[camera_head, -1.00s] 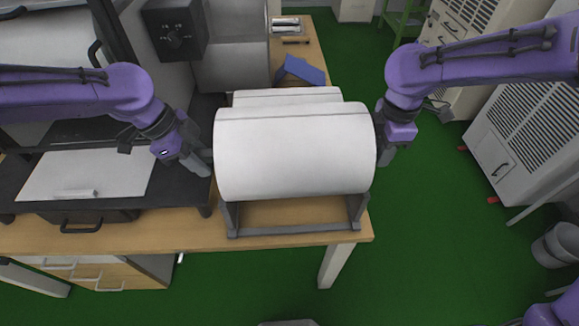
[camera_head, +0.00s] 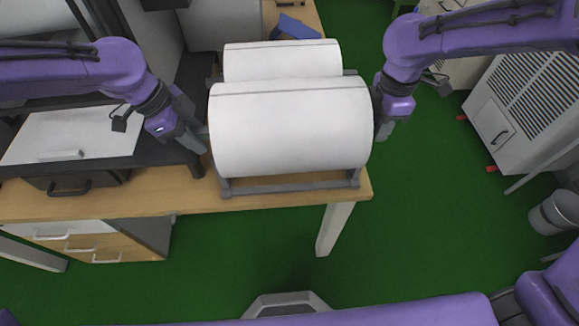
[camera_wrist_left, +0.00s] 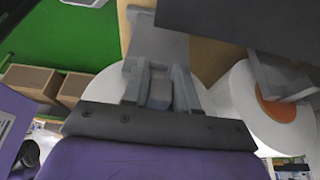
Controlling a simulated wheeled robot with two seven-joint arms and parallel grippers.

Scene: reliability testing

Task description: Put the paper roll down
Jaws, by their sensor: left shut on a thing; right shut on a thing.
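The large white paper roll (camera_head: 292,130) lies level across the grey rack (camera_head: 290,186) at the table's front right. My left gripper (camera_head: 202,140) is shut on the roll's left end, and my right gripper (camera_head: 380,118) is shut on its right end. The roll hides the right fingertips. The roll covers most of the rack, and I cannot tell whether it touches it. In the left wrist view the left fingers (camera_wrist_left: 160,88) are closed at the roll's end (camera_wrist_left: 112,88), and the white roll shows around them.
A second white roll (camera_head: 282,60) lies just behind; its orange core (camera_wrist_left: 280,110) shows in the left wrist view. A dark bench unit with a white plate (camera_head: 75,135) stands left. A white cabinet (camera_head: 515,120) stands right.

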